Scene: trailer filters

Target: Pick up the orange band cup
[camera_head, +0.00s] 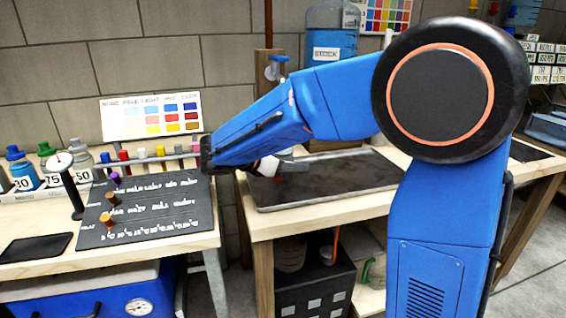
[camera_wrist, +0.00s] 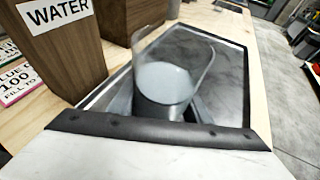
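A clear cup (camera_wrist: 165,82) with pale, cloudy contents stands out in the middle of the wrist view, directly in front of my gripper. Its lower part looks dark, and I see no orange band on it. My gripper (camera_wrist: 160,112) has a grey finger on either side of the cup's lower part; whether they touch it cannot be told. In the head view my gripper (camera_head: 288,162) is low over the dark tray (camera_head: 340,190) on the right bench. The cup is not clear there.
In the wrist view, a brown container labelled WATER (camera_wrist: 65,45) stands left of the cup, with another brown block beyond. In the head view, a dark mat (camera_head: 150,215) with several small capped vials lies on the left bench.

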